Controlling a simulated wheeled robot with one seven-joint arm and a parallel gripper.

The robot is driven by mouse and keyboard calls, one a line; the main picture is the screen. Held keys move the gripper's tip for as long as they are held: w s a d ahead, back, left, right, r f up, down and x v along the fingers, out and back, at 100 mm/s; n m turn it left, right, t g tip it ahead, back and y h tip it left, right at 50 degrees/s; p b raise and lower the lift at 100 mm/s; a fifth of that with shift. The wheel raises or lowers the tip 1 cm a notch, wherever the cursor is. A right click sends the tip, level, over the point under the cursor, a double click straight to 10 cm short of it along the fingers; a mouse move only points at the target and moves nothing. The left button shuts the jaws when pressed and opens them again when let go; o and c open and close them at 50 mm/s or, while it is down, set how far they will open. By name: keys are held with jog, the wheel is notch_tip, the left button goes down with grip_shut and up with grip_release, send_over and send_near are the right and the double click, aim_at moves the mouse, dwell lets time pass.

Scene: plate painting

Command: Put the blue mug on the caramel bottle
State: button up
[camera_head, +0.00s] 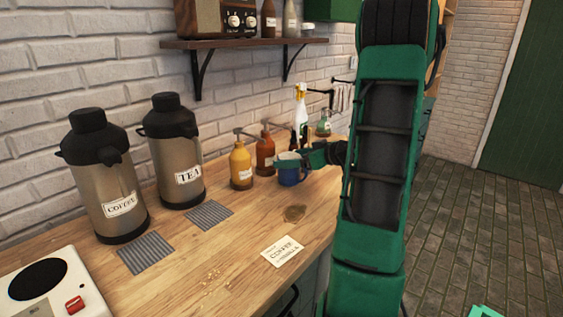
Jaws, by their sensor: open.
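The blue mug (289,176) with a pale rim stands on the wooden counter, at the front of a row of pump bottles. A yellow-amber pump bottle (241,168) is just left of it. An orange-brown pump bottle (265,153) is behind and slightly left of it. Their labels are too small to read, so I cannot tell which is the caramel bottle. My gripper (308,160) is open at the mug's right side, its fingers close to the rim. My arm hides part of the counter to the right; contact with the mug cannot be told.
Coffee (112,190) and tea (177,160) dispensers stand at left, with grey mats in front. A white-topped bottle (300,107) and a small green one (324,124) stand behind the mug.

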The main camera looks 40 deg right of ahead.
jog(key=a+v, duration=0.1)
jog(key=v, duration=0.6)
jog(key=shift+s+d, duration=0.15)
jog(key=shift+d, duration=0.35)
